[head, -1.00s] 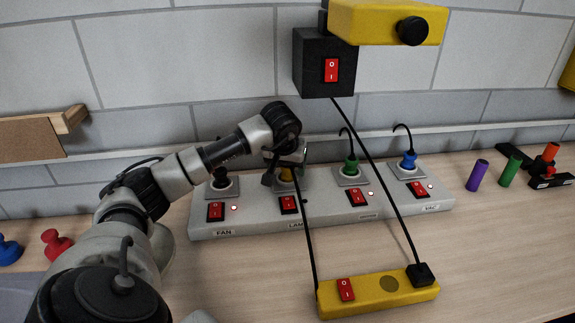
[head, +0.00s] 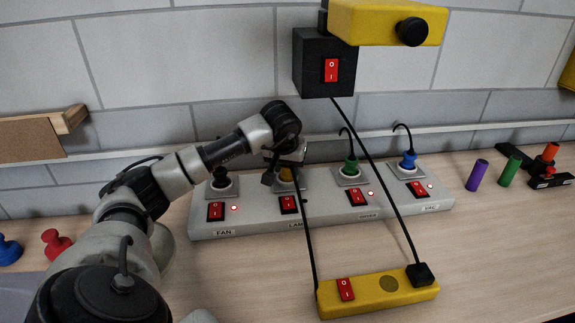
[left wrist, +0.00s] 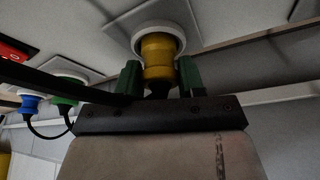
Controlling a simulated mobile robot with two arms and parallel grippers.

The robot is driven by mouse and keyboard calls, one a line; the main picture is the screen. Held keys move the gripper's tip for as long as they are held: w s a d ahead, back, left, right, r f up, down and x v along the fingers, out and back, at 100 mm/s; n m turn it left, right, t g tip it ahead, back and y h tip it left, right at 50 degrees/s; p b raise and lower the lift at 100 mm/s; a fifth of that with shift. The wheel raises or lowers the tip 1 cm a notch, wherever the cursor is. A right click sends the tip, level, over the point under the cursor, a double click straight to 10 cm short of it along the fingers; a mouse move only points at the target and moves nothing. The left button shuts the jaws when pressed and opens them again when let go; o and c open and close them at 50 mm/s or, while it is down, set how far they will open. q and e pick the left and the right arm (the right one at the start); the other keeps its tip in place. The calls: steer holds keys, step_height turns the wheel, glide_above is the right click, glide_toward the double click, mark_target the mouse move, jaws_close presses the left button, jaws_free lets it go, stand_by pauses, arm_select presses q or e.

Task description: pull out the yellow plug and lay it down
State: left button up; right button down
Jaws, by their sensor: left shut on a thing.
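The yellow plug (left wrist: 158,58) sits in its round white socket, seen large in the left wrist view. In the head view only a small part of the plug (head: 286,174) shows below my left gripper (head: 284,170). The two green fingertips of the left gripper (left wrist: 162,82) stand on either side of the plug and are shut on it. The socket is the second from the left on a grey power strip (head: 330,222). My right gripper is not in view.
A black plug (head: 221,178), a green plug (head: 350,165) and a blue plug (head: 408,159) stand in the other sockets. A yellow hanging switch box (head: 385,292) with two black cords is in front of the strip. Purple (head: 477,175) and green (head: 510,170) cylinders stand right.

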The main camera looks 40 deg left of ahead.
arm_select(q)
steer(key=shift+r+p, duration=1.15)
steer(key=shift+r, duration=0.35)
